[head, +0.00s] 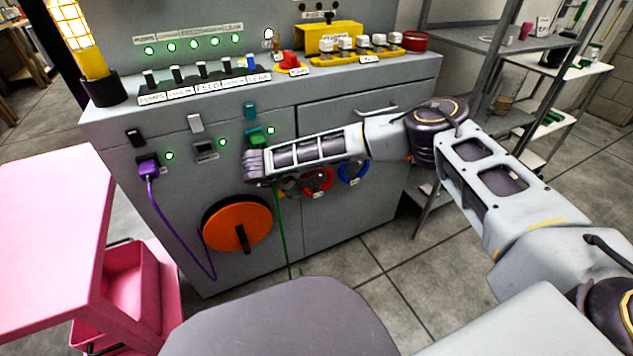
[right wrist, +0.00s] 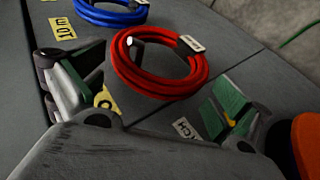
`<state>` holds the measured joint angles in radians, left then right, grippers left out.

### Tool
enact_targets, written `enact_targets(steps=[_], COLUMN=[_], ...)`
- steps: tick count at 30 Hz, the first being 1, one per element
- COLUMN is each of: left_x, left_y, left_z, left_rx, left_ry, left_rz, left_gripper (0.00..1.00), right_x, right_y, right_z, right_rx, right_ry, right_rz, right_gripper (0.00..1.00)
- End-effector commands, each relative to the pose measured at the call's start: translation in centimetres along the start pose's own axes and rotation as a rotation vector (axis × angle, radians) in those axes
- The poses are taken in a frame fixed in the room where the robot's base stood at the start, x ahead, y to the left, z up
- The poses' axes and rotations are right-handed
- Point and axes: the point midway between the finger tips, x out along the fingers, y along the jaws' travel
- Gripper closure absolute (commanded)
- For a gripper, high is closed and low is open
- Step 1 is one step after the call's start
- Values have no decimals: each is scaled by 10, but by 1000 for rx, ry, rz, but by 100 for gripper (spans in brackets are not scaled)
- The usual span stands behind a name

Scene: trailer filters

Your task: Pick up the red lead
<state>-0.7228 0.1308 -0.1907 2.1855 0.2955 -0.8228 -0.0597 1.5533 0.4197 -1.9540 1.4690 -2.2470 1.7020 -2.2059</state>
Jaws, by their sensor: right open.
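The red lead (right wrist: 165,88) is a coiled ring with a white tag, hanging on the grey cabinet front. It also shows in the head view (head: 318,191), low on the front, to the left of the blue coil. My right gripper (right wrist: 155,92) is open and empty. Its two green-padded fingers stand apart on either side of the near edge of the red coil. I cannot tell whether they touch it. In the head view my right arm reaches across the front and its gripper (head: 287,187) is partly hidden beside the red coil. My left gripper is out of view.
A blue coil (right wrist: 112,14) hangs beside the red one. An orange reel (head: 238,225) and a purple cable (head: 180,228) are left of it on the cabinet (head: 345,225). A thin green cable (head: 282,230) hangs near my gripper. A pink table (head: 45,230) stands left; shelves (head: 490,45) stand right.

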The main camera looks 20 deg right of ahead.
Motion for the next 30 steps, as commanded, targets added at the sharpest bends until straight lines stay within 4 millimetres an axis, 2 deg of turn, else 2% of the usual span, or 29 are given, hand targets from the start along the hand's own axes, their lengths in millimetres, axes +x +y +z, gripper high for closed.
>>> enact_targets(steps=[5, 16, 30], left_x=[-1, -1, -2], left_y=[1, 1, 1], left_z=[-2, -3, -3], left_rx=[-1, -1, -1], left_ry=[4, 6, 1], left_rz=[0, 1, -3], left_gripper=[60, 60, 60], right_x=[0, 0, -3], right_y=[0, 0, 0], right_z=[0, 0, 0], right_rx=[0, 0, 0], right_ry=[0, 0, 0], right_rz=[0, 0, 0], right_gripper=[1, 49, 49])
